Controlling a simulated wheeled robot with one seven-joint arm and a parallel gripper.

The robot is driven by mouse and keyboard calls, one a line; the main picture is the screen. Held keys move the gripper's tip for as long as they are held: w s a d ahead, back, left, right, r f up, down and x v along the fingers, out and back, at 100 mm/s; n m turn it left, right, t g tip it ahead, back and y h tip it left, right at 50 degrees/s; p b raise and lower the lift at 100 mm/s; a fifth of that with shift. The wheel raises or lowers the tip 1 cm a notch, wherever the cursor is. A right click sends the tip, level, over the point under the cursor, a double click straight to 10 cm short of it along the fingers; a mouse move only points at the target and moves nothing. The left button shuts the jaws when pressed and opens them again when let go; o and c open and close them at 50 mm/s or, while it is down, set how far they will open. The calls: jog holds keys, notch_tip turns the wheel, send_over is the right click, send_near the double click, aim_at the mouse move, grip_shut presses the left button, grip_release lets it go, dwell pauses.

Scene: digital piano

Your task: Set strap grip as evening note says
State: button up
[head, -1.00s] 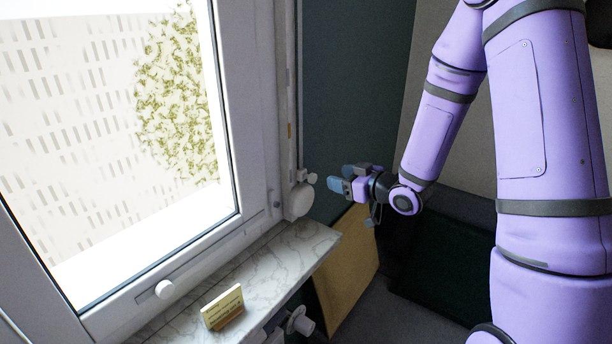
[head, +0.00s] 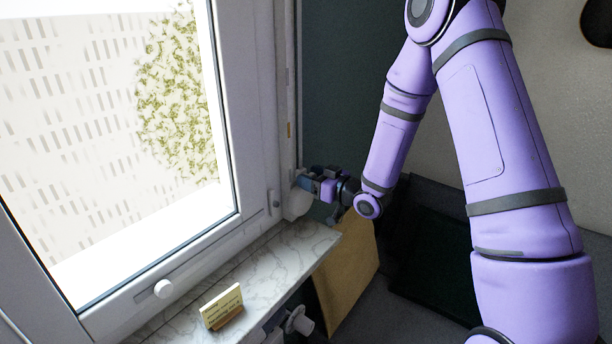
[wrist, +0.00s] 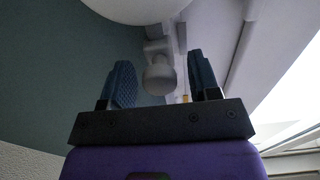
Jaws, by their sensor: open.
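The evening note is likely the small cream card (head: 221,306) standing on the marble sill; its text is too small to read. The white strap winder (head: 296,204) is mounted at the right side of the window frame, and its round body (wrist: 140,8) fills the top of the wrist view. A white knob-like grip (wrist: 160,76) shows between my open fingers, beyond them, apart from both. My gripper (head: 309,182) is open at the winder and hides part of it; it also shows in the wrist view (wrist: 160,85). The strap itself is hard to make out.
A radiator valve (head: 298,322) and a tan board (head: 347,270) are below the sill's right end. Dark wall lies behind my arm.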

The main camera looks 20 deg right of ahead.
aim_at(295, 126)
jog(key=shift+x, duration=0.95)
grip_shut()
notch_tip(295, 126, up, 13)
jog(key=shift+r, duration=0.1)
grip_release()
